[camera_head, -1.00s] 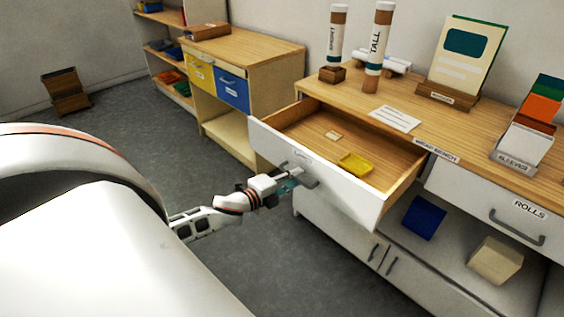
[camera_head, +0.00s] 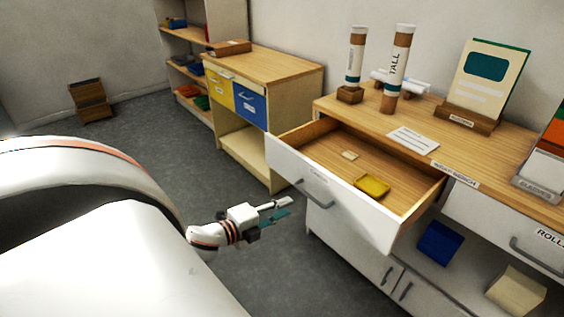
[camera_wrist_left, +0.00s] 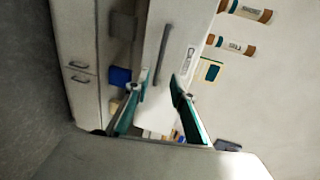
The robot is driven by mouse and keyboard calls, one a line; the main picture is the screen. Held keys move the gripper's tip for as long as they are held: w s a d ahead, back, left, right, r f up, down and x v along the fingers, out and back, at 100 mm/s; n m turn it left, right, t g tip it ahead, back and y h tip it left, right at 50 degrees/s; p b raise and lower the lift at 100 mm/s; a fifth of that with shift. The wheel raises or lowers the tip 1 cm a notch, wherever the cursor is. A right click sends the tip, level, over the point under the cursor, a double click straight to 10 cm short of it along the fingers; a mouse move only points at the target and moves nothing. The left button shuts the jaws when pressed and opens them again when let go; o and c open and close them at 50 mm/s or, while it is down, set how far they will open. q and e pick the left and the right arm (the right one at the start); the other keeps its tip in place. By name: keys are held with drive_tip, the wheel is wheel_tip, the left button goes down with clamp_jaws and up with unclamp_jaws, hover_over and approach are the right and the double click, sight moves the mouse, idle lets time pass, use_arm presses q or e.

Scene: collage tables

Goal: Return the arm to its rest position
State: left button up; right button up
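My left gripper (camera_head: 277,210) is in front of the open drawer (camera_head: 345,195) of the wrap bench, apart from its dark handle (camera_head: 315,193). Its two fingers are spread with nothing between them. In the left wrist view the open fingers (camera_wrist_left: 160,105) frame the drawer front, and the drawer handle (camera_wrist_left: 158,65) shows beyond the fingertips. My right gripper is in neither view.
The wrap bench top (camera_head: 440,135) carries two upright tubes, a card stand (camera_head: 484,85) and a paper. Below it a shelf holds a blue box (camera_head: 440,243) and a beige box (camera_head: 515,291). A cabinet (camera_head: 265,75) with yellow and blue drawers stands behind. Grey floor (camera_head: 150,160) is free at left.

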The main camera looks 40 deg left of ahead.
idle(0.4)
use_arm(q)
drive_tip(key=s+d+f+n+g, duration=0.1)
drive_tip(key=s+d+f+n, duration=0.3)
drive_tip(key=d, duration=0.4)
drive_tip(key=s+d+f+n+g+h, duration=0.1)
drive_tip(key=s+d+f+n+g, duration=0.1)
drive_tip(key=s+d+f+n, duration=0.3)
drive_tip(key=s+d+f+n+g, duration=0.2)
drive_tip(key=s+d+f+n, duration=0.2)
drive_tip(key=d+f, duration=0.5)
drive_tip(key=shift+s+d+n+h, duration=0.3)
drive_tip(key=shift+d+n, duration=0.5)
drive_tip(key=shift+d, duration=0.4)
